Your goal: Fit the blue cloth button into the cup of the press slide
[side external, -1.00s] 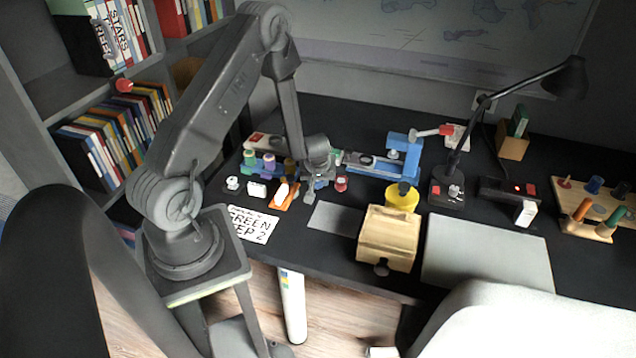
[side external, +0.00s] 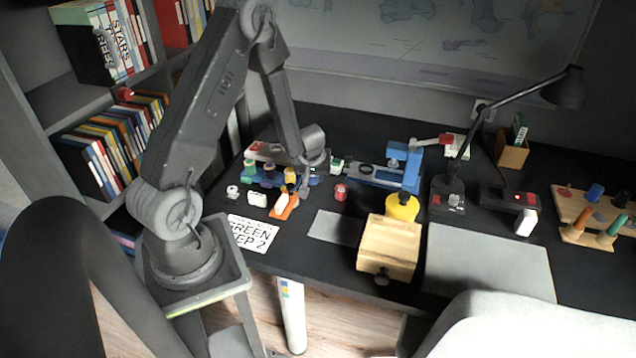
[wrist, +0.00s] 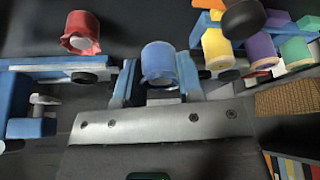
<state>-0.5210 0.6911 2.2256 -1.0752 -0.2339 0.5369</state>
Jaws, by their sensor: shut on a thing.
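The blue cloth button (wrist: 160,64) is held upright between the two blue fingers of my gripper (wrist: 157,76) in the wrist view. My gripper (side external: 306,184) is shut on it, above the desk and left of the press. In the side view the button is too small to make out clearly. The blue press (side external: 405,160) stands to the right, with its slide (side external: 376,177) running left from it. A dark ring on the slide looks like the cup (side external: 365,170). The press and slide rail (wrist: 30,66) also show at the left of the wrist view.
A red button (side external: 341,191) stands on the desk just right of my gripper. A rack with green, purple and yellow spools (side external: 268,171) is at the left. An orange tool (side external: 284,207), a wooden box (side external: 389,245) and a yellow round pot (side external: 402,207) stand nearer the front.

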